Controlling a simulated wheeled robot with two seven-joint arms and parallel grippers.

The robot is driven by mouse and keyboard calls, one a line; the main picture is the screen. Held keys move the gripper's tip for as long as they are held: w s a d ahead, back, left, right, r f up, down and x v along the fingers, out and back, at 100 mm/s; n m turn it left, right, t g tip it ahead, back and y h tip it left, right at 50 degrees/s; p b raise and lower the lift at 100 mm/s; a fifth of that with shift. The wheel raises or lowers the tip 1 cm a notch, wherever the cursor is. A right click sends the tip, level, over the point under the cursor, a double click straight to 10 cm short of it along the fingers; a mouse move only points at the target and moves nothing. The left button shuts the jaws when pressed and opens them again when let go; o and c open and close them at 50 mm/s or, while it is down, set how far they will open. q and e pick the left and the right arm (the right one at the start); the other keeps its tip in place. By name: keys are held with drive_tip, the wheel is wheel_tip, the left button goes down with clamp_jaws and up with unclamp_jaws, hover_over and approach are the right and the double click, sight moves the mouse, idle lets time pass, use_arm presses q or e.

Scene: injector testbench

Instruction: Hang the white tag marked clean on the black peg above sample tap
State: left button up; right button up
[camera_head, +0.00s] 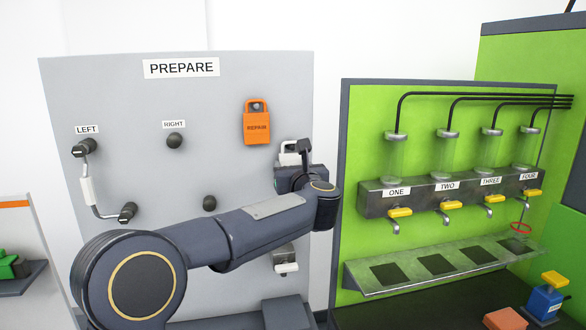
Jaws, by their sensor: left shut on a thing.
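My left arm crosses the front of the grey board, and its gripper (300,165) is at the board's right edge, largely hidden by my own wrist. It is shut on what looks like the white tag (289,152), of which only a pale upper part shows; its lettering cannot be read. An orange tag marked REPAIR (257,125) hangs to the left of the gripper and higher. I cannot pick out a sample tap or the black peg above it; my arm covers part of the board. My right gripper is not in view.
The grey PREPARE board (110,100) has black knobs and a white-handled hose (87,190) at its left. A green bench (365,130) on the right carries several glass tubes and yellow-handled taps (400,212). A small white fitting (287,267) shows below my arm.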

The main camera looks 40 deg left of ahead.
use_arm(q)
drive_tip(key=shift+f, duration=0.2)
drive_tip(key=o, duration=1)
drive_tip(key=shift+o, duration=0.2)
drive_tip(key=shift+r, duration=0.1)
